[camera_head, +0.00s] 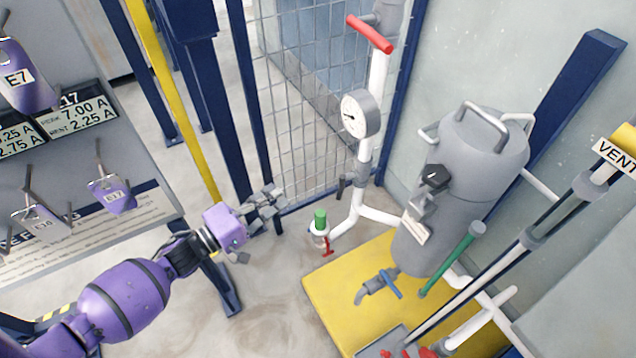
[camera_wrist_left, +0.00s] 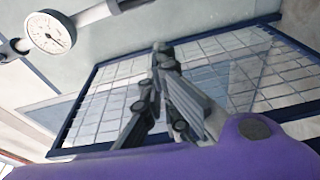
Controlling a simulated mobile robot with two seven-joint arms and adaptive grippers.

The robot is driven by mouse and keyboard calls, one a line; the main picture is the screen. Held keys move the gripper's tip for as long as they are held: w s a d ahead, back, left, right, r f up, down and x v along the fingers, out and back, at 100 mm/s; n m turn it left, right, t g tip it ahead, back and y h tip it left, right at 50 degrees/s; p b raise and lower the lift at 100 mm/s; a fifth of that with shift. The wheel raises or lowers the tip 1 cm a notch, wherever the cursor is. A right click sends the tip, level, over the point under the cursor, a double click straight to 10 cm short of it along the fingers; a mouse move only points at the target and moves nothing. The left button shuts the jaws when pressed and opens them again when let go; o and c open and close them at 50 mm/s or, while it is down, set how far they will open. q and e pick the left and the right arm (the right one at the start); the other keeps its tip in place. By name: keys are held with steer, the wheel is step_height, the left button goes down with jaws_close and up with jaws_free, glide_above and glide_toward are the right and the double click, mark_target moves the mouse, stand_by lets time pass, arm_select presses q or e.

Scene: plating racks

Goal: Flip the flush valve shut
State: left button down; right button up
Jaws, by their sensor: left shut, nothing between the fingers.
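My left gripper (camera_head: 277,196) is shut and empty, in the air left of the white pipework; it also shows in the left wrist view (camera_wrist_left: 162,52). Several valve handles show, and I cannot tell which is the flush valve. A red lever (camera_head: 370,34) lies across the top of the white pipe (camera_head: 377,75). A small red lever (camera_head: 327,246) hangs by a green-capped fitting (camera_head: 320,222), right of and below my gripper. A dark handle (camera_head: 344,186) sits on the pipe. A blue handle (camera_head: 389,284) is below the grey tank (camera_head: 470,155). My right gripper is out of view.
A pressure gauge (camera_head: 360,113) is on the pipe, also in the left wrist view (camera_wrist_left: 48,32). A mesh panel (camera_head: 310,95) stands behind my gripper. A yellow base (camera_head: 330,290) is under the tank. A tag board (camera_head: 60,210) is at left. A VENT label (camera_head: 614,156) is at right.

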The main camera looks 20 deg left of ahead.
mark_target(340, 188)
arm_select(q)
steer(key=w+d+b, duration=0.1)
steer(key=w+d, duration=0.6)
steer(key=d, duration=0.2)
steer(key=shift+d, duration=0.2)
steer(key=shift+f, duration=0.1)
